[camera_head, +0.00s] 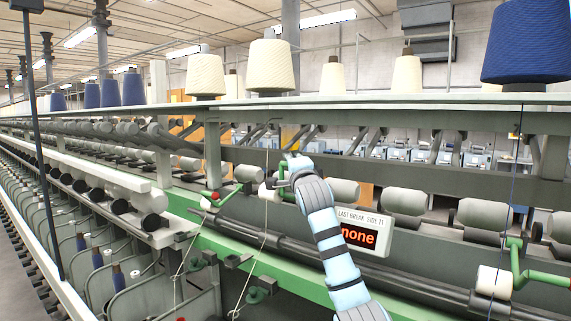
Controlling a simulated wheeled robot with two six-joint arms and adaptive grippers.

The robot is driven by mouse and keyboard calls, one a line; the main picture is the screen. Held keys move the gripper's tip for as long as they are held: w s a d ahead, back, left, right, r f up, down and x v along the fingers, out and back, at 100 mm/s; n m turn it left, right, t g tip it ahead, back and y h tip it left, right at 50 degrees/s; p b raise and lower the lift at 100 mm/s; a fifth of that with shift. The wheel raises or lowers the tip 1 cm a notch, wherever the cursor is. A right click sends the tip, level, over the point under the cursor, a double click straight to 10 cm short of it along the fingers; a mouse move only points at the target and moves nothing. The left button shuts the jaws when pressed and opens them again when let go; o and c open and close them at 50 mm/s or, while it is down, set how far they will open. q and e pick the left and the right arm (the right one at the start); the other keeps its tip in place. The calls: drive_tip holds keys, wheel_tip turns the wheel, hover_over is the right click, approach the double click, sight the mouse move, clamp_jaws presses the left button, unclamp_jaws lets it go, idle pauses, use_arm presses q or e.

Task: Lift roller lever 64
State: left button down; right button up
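My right arm reaches up from the bottom, and my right gripper (281,171) is small at its far end, at the roller row left of the display. Whether its fingers are open or shut is too small to tell. A green part shows at the gripper, partly hidden by it, with a white roller (268,191) just below. Another green lever (530,275) with a white roller (494,281) is at the right. I cannot read which lever is 64. My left gripper is not in view.
A display (359,236) reading "none" sits right of my arm. Cream cones (270,66) and blue cones (530,40) stand on the top shelf. A dark vertical pole (41,150) is at left. Thin yarns (264,235) hang left of my arm.

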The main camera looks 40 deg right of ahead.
drive_tip(key=shift+o, duration=0.5)
drive_tip(key=shift+d, duration=0.15)
drive_tip(key=v, duration=1.2)
drive_tip(key=shift+w+f, duration=0.1)
